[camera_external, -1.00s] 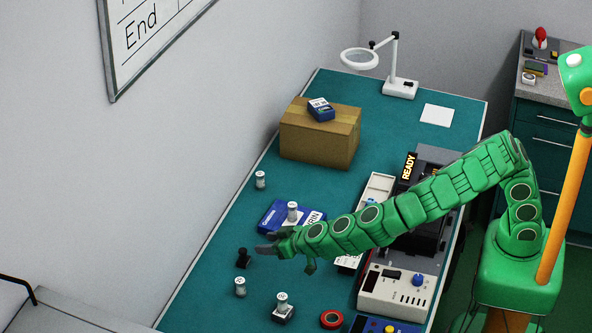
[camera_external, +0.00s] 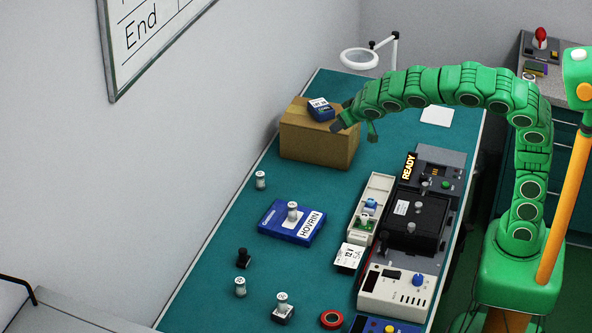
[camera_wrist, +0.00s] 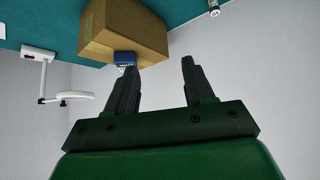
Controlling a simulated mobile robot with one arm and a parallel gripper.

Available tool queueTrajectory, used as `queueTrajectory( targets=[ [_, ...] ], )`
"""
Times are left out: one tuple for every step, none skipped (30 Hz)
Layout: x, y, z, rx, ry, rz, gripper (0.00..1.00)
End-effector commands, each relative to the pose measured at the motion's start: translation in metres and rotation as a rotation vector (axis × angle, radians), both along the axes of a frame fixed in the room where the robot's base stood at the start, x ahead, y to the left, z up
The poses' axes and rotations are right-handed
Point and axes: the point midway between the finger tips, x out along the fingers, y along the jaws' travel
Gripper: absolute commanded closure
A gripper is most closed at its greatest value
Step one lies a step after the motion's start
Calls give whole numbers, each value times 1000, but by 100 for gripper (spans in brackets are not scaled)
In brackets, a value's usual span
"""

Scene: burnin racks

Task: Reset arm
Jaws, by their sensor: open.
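My green arm arches high over the right side of the bench in the external view. My gripper (camera_external: 341,120) is at its end, in front of the upper right part of the cardboard box in that picture. In the wrist view my gripper (camera_wrist: 160,80) shows two dark fingers spread wide apart, with nothing between them. The cardboard box (camera_external: 318,146) stands on the teal bench with a small blue box (camera_external: 321,110) on top. The cardboard box also shows in the wrist view (camera_wrist: 130,30), beyond the fingers, with the blue box (camera_wrist: 124,58) near the left fingertip.
A blue HOVRIN box (camera_external: 285,228) with a white cylinder on it lies mid-bench (camera_external: 205,270). A black device marked READY (camera_external: 418,215) and a control box (camera_external: 397,289) stand along the right edge. A ring lamp (camera_external: 359,58) is at the back.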

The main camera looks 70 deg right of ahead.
Motion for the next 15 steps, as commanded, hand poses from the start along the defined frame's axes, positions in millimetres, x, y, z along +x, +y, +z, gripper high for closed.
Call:
queueTrajectory(
  targets=[
    [-13, -8, 5, 31, 13, 3, 47],
    [-20, -11, 7, 48, 25, 10, 47],
    [-30, -14, 9, 73, 36, 22, 47],
    [-37, -16, 12, 89, 43, 33, 47],
    [-44, -18, 14, 108, 48, 44, 47],
    [-52, -19, 17, 133, 56, 62, 47],
    [-59, -19, 19, 149, 61, 77, 47],
    [-65, -19, 21, 168, 65, 92, 47],
    [-74, -18, 25, 193, 68, 114, 47],
    [-81, -17, 27, 210, 70, 132, 47],
    [-87, -16, 29, 229, 72, 150, 47],
    [-95, -13, 31, 253, 73, 176, 47],
    [-101, -11, 33, 268, 72, 196, 47],
    [-106, -9, 36, 284, 69, 215, 47],
    [-113, -6, 40, 303, 66, 241, 47]
  ],
)
